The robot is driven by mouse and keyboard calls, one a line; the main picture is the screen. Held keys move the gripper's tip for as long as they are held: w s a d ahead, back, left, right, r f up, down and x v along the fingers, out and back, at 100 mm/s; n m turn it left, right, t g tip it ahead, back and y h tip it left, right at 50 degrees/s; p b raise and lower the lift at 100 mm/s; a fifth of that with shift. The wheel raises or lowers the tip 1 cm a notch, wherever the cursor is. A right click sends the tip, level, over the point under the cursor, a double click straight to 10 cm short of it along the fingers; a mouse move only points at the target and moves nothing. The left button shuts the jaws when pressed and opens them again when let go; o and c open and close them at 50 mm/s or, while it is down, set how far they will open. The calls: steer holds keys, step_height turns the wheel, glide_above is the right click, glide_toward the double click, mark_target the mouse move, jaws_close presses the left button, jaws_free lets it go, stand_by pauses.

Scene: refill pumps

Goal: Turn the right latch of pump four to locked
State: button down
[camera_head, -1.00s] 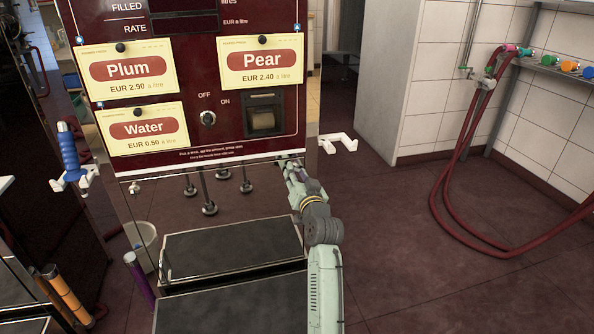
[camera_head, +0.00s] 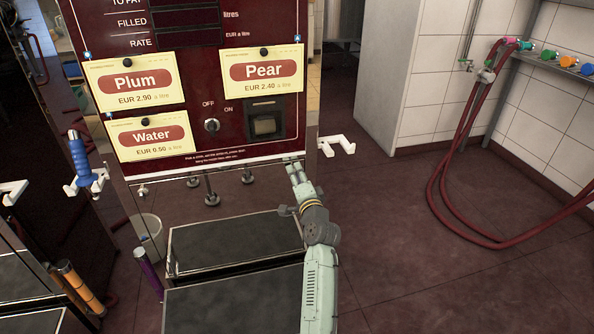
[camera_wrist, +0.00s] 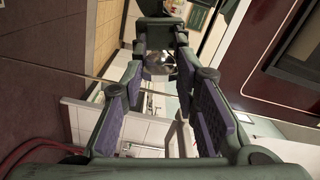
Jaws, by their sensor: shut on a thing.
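The pump (camera_head: 245,150) is a dark red cabinet with a steel lower panel, seen from the front in the head view. Its number is not in view. A small latch (camera_head: 142,190) shows at the panel's lower left. The right latch is hidden behind my gripper (camera_head: 293,168) in the head view, at the panel's right edge. In the wrist view, a shiny round metal piece, apparently the right latch (camera_wrist: 158,63), lies between the fingertips of my gripper (camera_wrist: 160,72). My gripper is shut on it. I cannot tell the latch's exact angle.
A white hook bracket (camera_head: 337,146) sticks out right of the pump. A blue-handled nozzle (camera_head: 82,165) hangs at the left. A dark step (camera_head: 235,245) stands below the panel, beside a white bucket (camera_head: 147,240). Red hoses (camera_head: 440,180) hang at the right. The floor between is clear.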

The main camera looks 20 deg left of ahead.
steer(key=shift+m+p, duration=0.85)
steer(key=shift+m, duration=0.75)
steer(key=c, duration=1.2)
jaws_free()
steer(key=shift+c, duration=0.2)
steer(key=v, duration=1.2)
